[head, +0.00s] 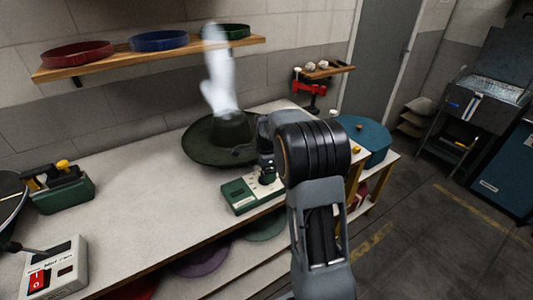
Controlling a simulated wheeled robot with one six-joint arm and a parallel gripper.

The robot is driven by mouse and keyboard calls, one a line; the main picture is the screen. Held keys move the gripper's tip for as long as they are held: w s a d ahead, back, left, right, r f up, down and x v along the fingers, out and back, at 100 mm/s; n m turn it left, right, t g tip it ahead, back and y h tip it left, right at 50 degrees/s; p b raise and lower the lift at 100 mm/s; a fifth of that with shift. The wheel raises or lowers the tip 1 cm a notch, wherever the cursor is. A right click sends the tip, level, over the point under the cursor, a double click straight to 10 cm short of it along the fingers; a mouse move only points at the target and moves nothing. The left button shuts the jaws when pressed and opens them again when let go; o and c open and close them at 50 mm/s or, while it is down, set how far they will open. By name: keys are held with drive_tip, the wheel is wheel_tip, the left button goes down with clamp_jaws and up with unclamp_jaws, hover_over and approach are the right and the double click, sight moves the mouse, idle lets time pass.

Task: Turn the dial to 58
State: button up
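A green control box (236,195) with a pale top panel sits near the front edge of the bench, right of the middle. My gripper (266,181) is low over the right part of this box and points down at it. The dial cannot be made out; that part of the panel is largely hidden by my gripper and arm. Whether the fingers touch anything, or are open or shut, is too small and dark to tell. No number can be read.
A dark green brimmed hat (207,155) is just behind the box, with white steam (218,75) above it. A white box with a red switch (67,277) and a green device with a yellow knob (66,193) stand at left. A blue round box (367,132) is at right.

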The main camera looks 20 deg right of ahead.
wheel_tip(320, 180, up, 11)
idle(0.4)
drive_tip(key=shift+r, duration=0.1)
idle(0.3)
